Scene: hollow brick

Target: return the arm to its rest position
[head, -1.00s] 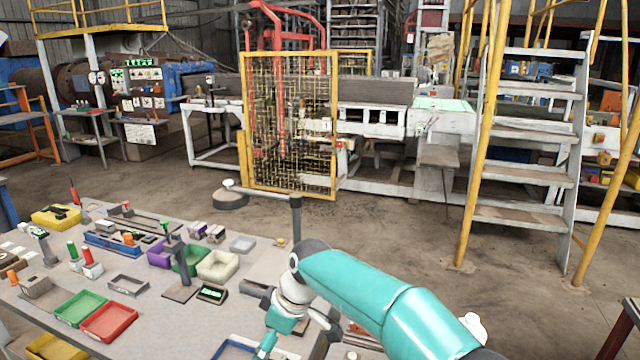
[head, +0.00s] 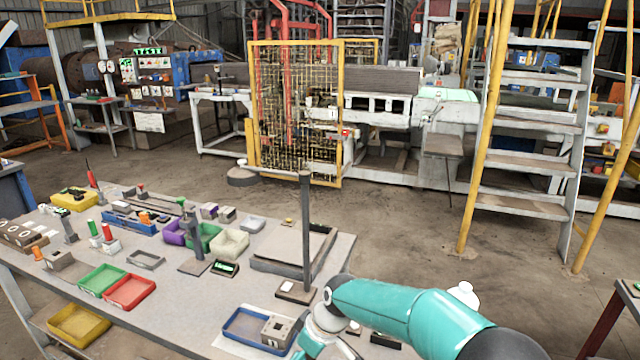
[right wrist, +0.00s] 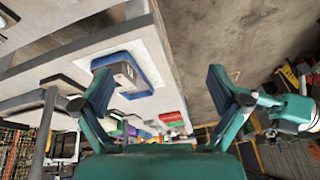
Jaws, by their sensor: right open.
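My right arm (head: 405,312) is teal and comes in from the lower right of the head view. Its gripper is at the bottom edge there, partly cut off, beside the table's front edge. In the right wrist view my right gripper (right wrist: 160,78) has its two fingers wide apart with nothing held between them. A grey hollow brick (head: 277,331) sits in a blue tray (head: 232,336) on the table. The brick (right wrist: 125,73) and tray (right wrist: 143,62) also show in the wrist view, beyond the left finger. My left gripper is not in view.
The table (head: 215,292) holds a red bin (head: 129,291), a green bin (head: 102,279), a cream bin (head: 230,243) and a dark upright post (head: 306,235) close to my right arm. Open floor (head: 410,235) lies beyond the table's right side.

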